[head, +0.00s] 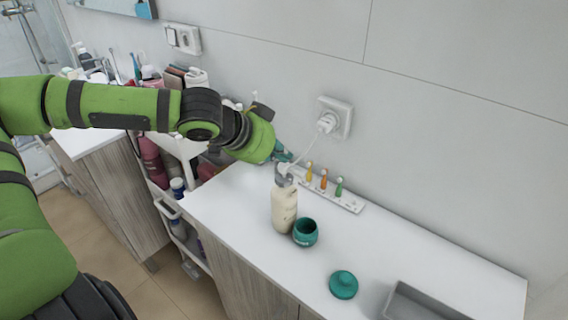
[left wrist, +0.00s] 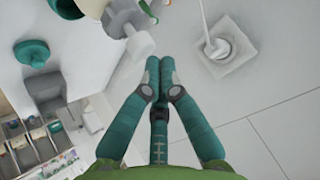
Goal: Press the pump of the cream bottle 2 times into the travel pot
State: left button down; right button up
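The cream bottle (head: 284,210) is a cream-coloured pump bottle standing upright on the white counter. Its grey-white pump head (head: 285,179) also shows in the left wrist view (left wrist: 136,42). The travel pot (head: 306,233) is teal, open and upright, close beside the bottle at its right; part of it shows in the left wrist view (left wrist: 66,8). My left gripper (head: 287,157) has its teal fingers together, with nothing visible between them. In the head view its tips appear just above and behind the pump head; contact cannot be told. My right gripper is out of view.
A teal lid (head: 343,285) lies on the counter. A grey tray (head: 424,304) is at the front right. A cluttered cart (head: 172,200) stands left.

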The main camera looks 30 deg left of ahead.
aim_at(281, 165)
pick_arm(q)
jog(key=shift+f+b, duration=0.65)
jog(key=shift+f, duration=0.25)
dwell(0.8)
jog(key=shift+r, duration=0.15)
jog(key=shift+r+p, duration=1.15)
jog(key=shift+p, duration=0.1)
notch_tip(281, 165, up, 5)
jog(key=p, duration=0.5)
jog(key=shift+r, duration=0.1)
dwell(1.2)
